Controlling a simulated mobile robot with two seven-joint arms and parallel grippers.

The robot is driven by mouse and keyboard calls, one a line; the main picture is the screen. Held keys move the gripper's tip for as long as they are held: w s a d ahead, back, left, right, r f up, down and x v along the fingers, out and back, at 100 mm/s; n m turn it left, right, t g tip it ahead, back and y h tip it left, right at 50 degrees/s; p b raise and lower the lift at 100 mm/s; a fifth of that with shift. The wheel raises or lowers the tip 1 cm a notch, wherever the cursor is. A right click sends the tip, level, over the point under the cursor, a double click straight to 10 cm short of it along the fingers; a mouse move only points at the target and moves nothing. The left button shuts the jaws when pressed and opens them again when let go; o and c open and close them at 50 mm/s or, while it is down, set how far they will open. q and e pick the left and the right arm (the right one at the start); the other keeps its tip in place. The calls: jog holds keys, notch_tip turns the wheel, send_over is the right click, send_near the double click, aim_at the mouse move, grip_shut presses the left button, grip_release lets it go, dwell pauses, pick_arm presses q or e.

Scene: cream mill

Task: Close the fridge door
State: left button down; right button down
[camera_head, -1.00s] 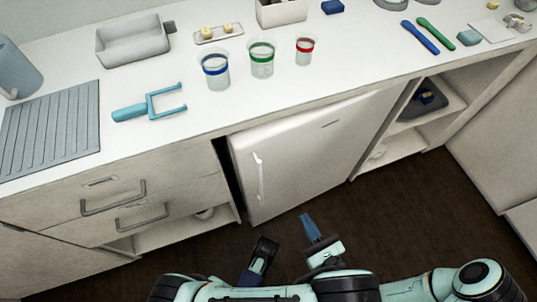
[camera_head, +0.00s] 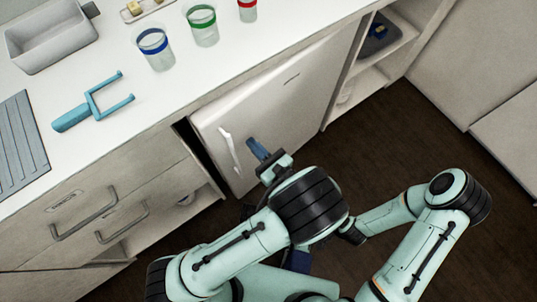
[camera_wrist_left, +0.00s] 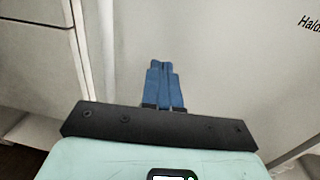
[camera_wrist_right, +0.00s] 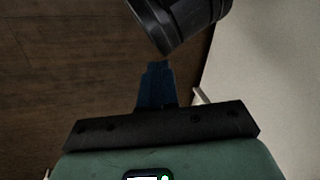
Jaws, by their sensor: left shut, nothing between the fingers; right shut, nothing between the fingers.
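The white fridge door (camera_head: 290,100) sits under the counter. A dark gap (camera_head: 190,142) shows along its left edge, so it stands slightly ajar. Its white handle (camera_head: 230,150) is near that left edge. My left gripper (camera_head: 257,149) is shut and empty in front of the door, just right of the handle. In the left wrist view its blue fingertips (camera_wrist_left: 162,66) point at the door face (camera_wrist_left: 220,60); I cannot tell whether they touch. My right gripper (camera_head: 298,261) is low over the floor, partly behind my left arm; its shut fingers show in the right wrist view (camera_wrist_right: 156,70).
Drawers with bar handles (camera_head: 84,217) are left of the fridge. An open shelf (camera_head: 385,50) is to its right. The counter above holds several cups (camera_head: 154,47) and a blue two-pronged tool (camera_head: 95,105). The dark floor (camera_head: 400,145) right of my arms is clear.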

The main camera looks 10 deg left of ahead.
pick_arm(q)
jog(key=shift+x, duration=1.4)
pick_arm(e)
jog(key=shift+w+d+f, duration=0.25)
jog(key=shift+w+f, duration=0.05)
jog(key=shift+w, duration=0.2)
